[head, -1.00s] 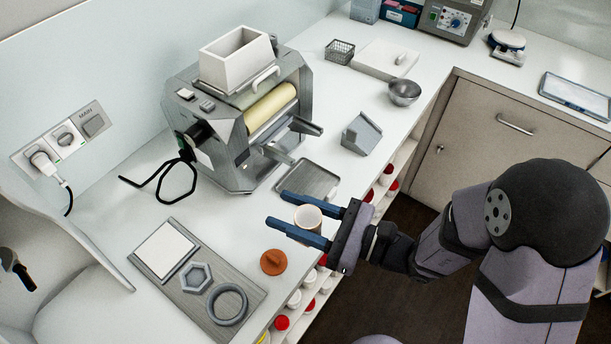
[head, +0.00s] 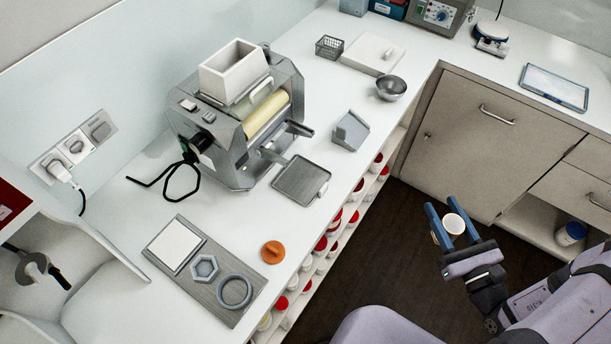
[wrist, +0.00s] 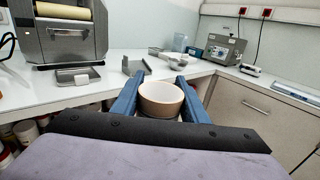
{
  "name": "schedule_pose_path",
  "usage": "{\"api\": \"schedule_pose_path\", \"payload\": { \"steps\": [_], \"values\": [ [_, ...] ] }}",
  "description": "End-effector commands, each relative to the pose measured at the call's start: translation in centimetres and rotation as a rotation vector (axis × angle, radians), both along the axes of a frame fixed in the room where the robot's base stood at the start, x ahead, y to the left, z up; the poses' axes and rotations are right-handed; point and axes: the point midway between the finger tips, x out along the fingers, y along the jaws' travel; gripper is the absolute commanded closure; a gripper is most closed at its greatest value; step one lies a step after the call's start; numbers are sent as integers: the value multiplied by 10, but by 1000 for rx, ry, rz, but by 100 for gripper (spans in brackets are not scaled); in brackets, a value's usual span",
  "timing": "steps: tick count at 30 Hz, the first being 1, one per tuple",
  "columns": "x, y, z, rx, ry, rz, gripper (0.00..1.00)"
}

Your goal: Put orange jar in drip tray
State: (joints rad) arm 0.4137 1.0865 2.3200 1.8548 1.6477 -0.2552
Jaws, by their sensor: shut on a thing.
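My gripper (head: 447,226) is shut on an open, round jar (head: 455,225) with a pale inside and a tan-orange outside. The jar also shows upright between the blue fingers in the wrist view (wrist: 160,106). I hold it out over the dark floor, to the right of the counter. The grey drip tray (head: 299,184) lies on the counter in front of the mill, and nothing shows in it. The tray is also at the left in the wrist view (wrist: 75,78). An orange, lid-like disc with a knob (head: 273,253) lies on the counter near its front edge.
The mill (head: 232,150) stands behind the tray. A grey angled stand (head: 350,130) and a metal bowl (head: 391,88) are farther right. A board (head: 190,278) with a hexagon and a ring lies at the left. Shelves of red-lidded jars (head: 322,243) are under the counter edge.

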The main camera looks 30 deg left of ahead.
Motion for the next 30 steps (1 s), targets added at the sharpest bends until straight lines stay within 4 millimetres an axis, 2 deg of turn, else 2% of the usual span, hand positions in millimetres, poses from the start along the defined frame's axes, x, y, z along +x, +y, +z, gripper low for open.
{"api": "schedule_pose_path", "payload": {
  "steps": [2,5,10,14,17,23,30],
  "values": [
    [12,-20,-7,-3,-5,-24,81],
    [27,-29,-16,-4,-7,6,81],
    [50,-24,-25,-6,-7,106,81],
    [67,-10,-30,-5,-7,211,81],
    [81,8,-34,-8,-10,316,81],
    [100,61,-37,-8,-10,561,81],
    [98,133,-34,-7,-7,848,81]
  ]
}}
